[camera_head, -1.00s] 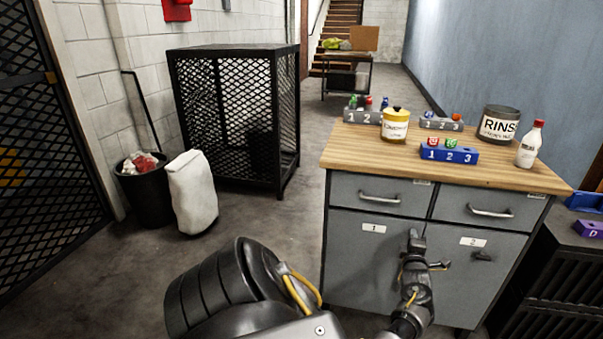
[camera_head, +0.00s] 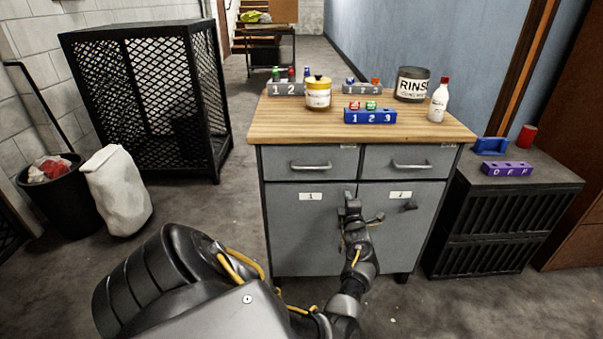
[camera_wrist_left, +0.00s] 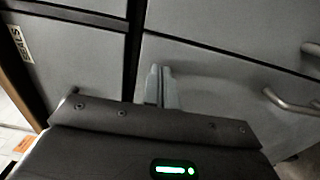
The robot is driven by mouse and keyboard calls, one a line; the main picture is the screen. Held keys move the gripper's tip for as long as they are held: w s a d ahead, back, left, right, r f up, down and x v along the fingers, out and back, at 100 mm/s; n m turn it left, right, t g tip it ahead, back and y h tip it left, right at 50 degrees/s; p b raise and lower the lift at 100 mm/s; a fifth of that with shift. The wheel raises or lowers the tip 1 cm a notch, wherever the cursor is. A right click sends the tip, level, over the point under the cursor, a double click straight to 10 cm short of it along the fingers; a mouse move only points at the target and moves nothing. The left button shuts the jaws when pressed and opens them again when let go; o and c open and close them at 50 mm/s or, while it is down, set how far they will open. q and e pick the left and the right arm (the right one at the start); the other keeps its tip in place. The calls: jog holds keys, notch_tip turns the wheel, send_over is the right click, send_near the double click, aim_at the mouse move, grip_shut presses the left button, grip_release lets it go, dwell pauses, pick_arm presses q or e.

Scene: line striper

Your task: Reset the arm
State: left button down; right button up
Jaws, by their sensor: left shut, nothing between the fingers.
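My left arm (camera_head: 190,290) comes in from the lower left of the head view and reaches toward the grey cabinet (camera_head: 300,235). My left gripper (camera_head: 349,200) is in front of the cabinet's lower doors, near the seam between doors 1 and 2. In the left wrist view its fingers (camera_wrist_left: 160,86) are together with nothing between them, against a background of grey door panels. I cannot tell whether they touch the cabinet. Both doors and both drawers look closed. My right gripper does not show.
The wooden top (camera_head: 290,125) holds a blue numbered block (camera_head: 371,117), a yellow jar (camera_head: 318,93), a RINSE tin (camera_head: 411,84) and a white bottle (camera_head: 438,103). A black unit (camera_head: 500,225) stands at right. A mesh cage (camera_head: 150,105), bin (camera_head: 60,200) and white sack (camera_head: 116,190) are left.

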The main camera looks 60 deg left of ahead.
pick_arm(q)
jog(key=v, duration=0.6)
jog(key=shift+d+f, duration=0.2)
jog(key=shift+d, duration=0.05)
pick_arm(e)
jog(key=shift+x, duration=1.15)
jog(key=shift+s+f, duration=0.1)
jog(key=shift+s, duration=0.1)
